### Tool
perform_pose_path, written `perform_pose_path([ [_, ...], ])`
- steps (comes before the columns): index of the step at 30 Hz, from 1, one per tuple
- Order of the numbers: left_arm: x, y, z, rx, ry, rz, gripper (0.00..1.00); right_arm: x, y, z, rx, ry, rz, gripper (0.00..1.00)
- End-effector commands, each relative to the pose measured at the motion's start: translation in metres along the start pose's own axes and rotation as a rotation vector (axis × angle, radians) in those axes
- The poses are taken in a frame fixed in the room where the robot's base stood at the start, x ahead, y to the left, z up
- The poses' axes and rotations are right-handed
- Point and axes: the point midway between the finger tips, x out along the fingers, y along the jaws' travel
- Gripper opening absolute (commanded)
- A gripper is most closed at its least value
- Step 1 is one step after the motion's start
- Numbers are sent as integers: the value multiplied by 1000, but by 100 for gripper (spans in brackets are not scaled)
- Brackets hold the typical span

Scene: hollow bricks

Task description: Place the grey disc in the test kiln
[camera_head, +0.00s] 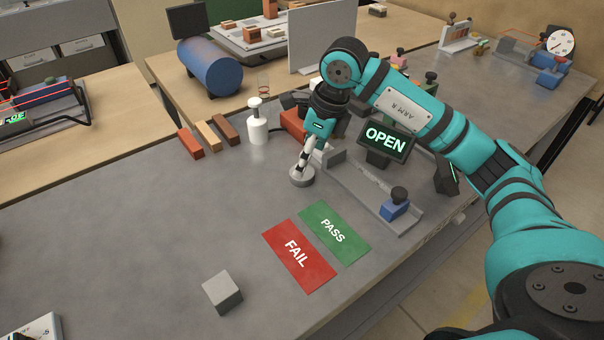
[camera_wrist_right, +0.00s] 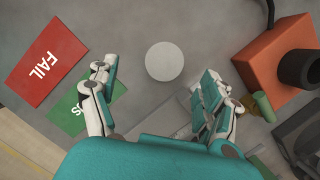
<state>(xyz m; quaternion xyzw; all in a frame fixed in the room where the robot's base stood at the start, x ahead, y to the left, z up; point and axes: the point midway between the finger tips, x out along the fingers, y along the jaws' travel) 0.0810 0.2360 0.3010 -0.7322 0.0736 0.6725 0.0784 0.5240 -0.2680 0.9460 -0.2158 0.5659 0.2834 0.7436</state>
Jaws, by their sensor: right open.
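The grey disc (camera_head: 301,181) lies on the grey bench near the green PASS mat. My right gripper (camera_head: 305,163) comes down just above it, its fingers seen nearly edge-on. In the right wrist view the disc (camera_wrist_right: 164,62) shows whole as a pale round, ahead of the spread fingers (camera_wrist_right: 160,85). The gripper is open with nothing between its fingers. I cannot tell for sure which object is the test kiln. My right arm hides part of the bench behind the gripper. My left gripper is out of view.
A red FAIL mat (camera_head: 299,259) and green PASS mat (camera_head: 335,232) lie in front. A grey cube (camera_head: 222,291) sits front left. An orange block (camera_wrist_right: 275,65) with a black cylinder, a grey channel (camera_head: 372,199) and an OPEN display (camera_head: 386,140) are nearby.

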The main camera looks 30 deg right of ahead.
Motion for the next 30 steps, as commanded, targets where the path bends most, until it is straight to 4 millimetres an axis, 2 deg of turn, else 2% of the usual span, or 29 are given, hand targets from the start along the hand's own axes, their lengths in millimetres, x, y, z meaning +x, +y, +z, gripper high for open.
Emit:
perform_pose_path([
  [5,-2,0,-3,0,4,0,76,12,-1,0,2,1,2,81],
  [13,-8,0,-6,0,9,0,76,50,-7,-2,0,1,3,81],
  [22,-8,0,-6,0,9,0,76,56,-8,-1,0,-1,0,81],
  [23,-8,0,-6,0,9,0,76,56,-8,-1,0,-1,0,80],
  [30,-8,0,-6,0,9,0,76,56,-8,-2,0,-1,0,49],
])
